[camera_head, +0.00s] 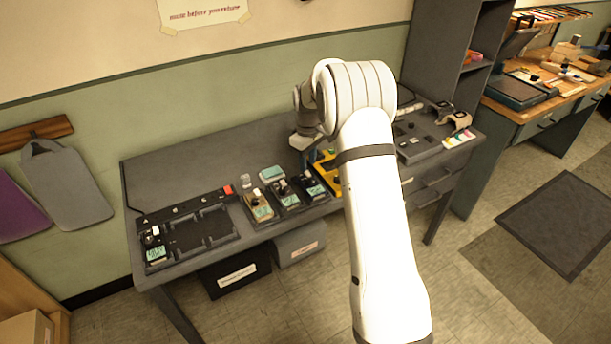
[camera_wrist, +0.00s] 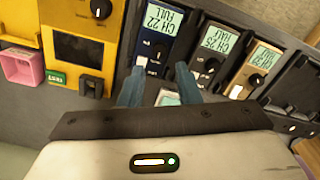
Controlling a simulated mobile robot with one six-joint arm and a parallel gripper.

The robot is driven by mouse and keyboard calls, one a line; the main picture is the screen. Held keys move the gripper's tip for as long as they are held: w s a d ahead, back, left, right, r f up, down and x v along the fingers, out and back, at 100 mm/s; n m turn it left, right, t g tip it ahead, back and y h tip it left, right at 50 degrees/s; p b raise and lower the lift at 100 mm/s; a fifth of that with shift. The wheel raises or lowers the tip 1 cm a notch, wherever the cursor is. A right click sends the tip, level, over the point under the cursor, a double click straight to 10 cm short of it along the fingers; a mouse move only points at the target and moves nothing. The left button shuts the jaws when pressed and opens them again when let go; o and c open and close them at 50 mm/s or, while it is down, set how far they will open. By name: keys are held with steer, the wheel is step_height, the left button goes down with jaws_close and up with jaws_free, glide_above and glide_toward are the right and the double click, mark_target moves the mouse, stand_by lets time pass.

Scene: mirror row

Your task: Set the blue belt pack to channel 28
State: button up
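The blue belt pack (camera_wrist: 166,48) lies in the wrist view with its screen upside down, reading CH 22 FULL. It has a black knob and a small white button (camera_wrist: 141,61). In the head view the blue belt pack (camera_head: 314,188) is the rightmost of three packs in a row. My gripper (camera_wrist: 160,80) is open, its two blue-grey fingertips apart and near the knob end of the blue pack. No object shows gripped between them. In the head view my gripper (camera_head: 312,157) is above the bench, partly hidden by my arm.
A dark pack (camera_wrist: 206,66) reading CH 25 HALF and a tan pack (camera_wrist: 253,72) sit beside the blue one. A yellow device (camera_wrist: 84,46) with a knob is on its other side. A black tray (camera_head: 195,232) lies farther left on the grey bench (camera_head: 185,165).

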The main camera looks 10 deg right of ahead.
mark_target(308, 180)
step_height(308, 180, down, 7)
steer(key=shift+r+p, duration=0.15)
steer(key=shift+p, duration=0.3)
